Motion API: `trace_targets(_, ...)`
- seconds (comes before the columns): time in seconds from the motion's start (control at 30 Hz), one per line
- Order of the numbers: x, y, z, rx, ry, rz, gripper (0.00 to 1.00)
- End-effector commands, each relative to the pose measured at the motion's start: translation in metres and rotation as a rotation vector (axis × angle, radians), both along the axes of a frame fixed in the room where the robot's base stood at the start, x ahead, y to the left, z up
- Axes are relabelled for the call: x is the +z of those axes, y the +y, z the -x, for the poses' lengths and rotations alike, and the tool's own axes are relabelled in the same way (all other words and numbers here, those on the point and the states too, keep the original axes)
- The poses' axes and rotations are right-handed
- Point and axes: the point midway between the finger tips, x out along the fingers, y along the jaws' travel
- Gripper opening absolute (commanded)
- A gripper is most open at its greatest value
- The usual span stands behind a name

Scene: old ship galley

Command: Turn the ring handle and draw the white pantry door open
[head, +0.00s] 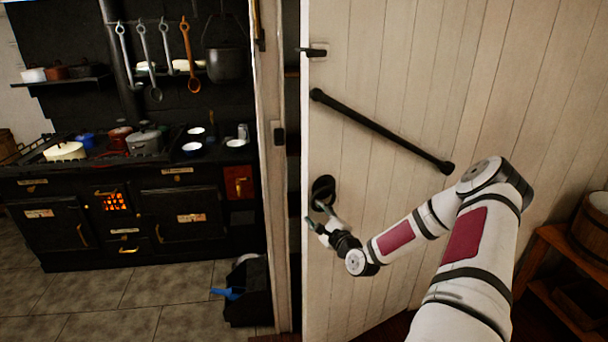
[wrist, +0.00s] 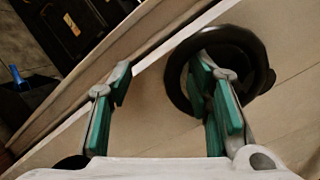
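The white plank pantry door (head: 400,80) fills the right half of the head view. The dark ring handle (head: 323,188) is on the door near that edge. My gripper (head: 322,221) is at the ring's lower side. In the wrist view the ring (wrist: 262,60) surrounds the right finger's tip, while the left finger is outside it to the left. My gripper (wrist: 160,78) has its green-padded fingers wide apart, with the ring's left rim between them. I cannot tell whether they touch it.
A black diagonal bar (head: 380,130) crosses the door above the ring. A black stove (head: 130,210) with pots stands at left. A dark bin (head: 248,290) with a blue item sits by the post. A wooden shelf (head: 545,240) with a tub is at right.

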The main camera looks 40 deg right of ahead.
Motion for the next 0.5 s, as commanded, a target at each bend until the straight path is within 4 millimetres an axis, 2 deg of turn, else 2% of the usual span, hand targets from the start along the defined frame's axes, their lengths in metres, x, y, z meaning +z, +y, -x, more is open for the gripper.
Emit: trace_targets(0.5, 0.006, -0.0017, 0.0028, -0.003, -0.009, 0.007, 0.43)
